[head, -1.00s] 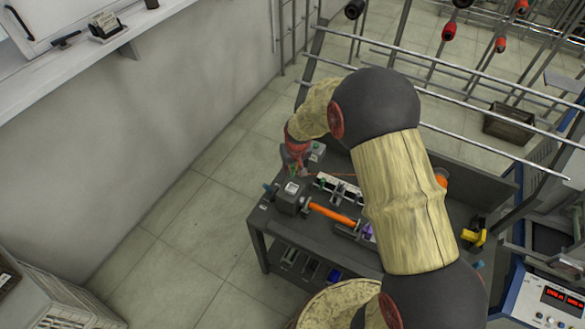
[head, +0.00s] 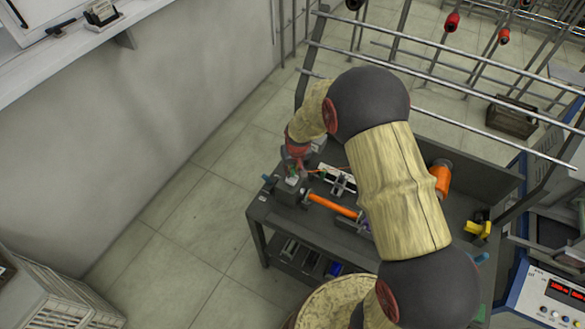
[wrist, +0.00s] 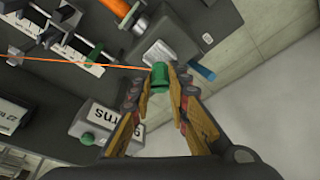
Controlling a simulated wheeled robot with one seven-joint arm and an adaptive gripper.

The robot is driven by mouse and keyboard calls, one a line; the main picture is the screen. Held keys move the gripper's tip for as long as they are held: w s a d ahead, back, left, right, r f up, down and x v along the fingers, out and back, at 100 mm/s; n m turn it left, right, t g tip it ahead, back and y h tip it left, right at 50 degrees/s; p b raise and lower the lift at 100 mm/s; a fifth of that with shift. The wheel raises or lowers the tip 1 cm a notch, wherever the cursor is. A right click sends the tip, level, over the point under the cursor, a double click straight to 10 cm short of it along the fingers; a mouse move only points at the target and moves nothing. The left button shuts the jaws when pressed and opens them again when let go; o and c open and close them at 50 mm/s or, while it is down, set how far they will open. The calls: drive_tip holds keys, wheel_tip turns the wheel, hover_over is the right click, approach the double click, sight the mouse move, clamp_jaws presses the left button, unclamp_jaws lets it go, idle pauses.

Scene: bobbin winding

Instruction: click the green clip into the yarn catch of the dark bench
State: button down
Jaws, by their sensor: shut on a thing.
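My gripper (wrist: 160,92) is shut on the green clip (wrist: 158,77), which sits between its fingertips in the wrist view. An orange yarn (wrist: 80,62) runs from the left to the clip. Behind the clip is a grey block (wrist: 183,32) with a pale plate on top, on the dark bench (wrist: 55,93). The clip overlaps the block in this view; I cannot tell whether they touch. In the head view my gripper (head: 294,170) is over the left end of the bench (head: 262,212), partly hiding that block. I cannot make out the yarn catch for certain.
An orange shaft (head: 333,206) extends right from the block. A white slotted rack (wrist: 75,53) lies left in the wrist view. A labelled box with a green button (wrist: 88,138) stands close to my gripper. A blue knob (wrist: 201,73) sticks out past the bench edge.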

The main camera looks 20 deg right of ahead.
sight(293, 173)
drive_tip(key=shift+f+b, duration=0.4)
drive_tip(key=shift+f, duration=0.25)
drive_tip(key=shift+s+b+x, duration=0.25)
drive_tip(key=shift+b+x, duration=0.55)
drive_tip(key=shift+x, duration=0.25)
drive_tip(key=c, duration=1.6)
unclamp_jaws()
drive_tip(key=shift+c, duration=0.2)
drive_tip(key=v, duration=1.2)
drive_tip(key=shift+s+f, duration=0.1)
drive_tip(key=shift+s, duration=0.05)
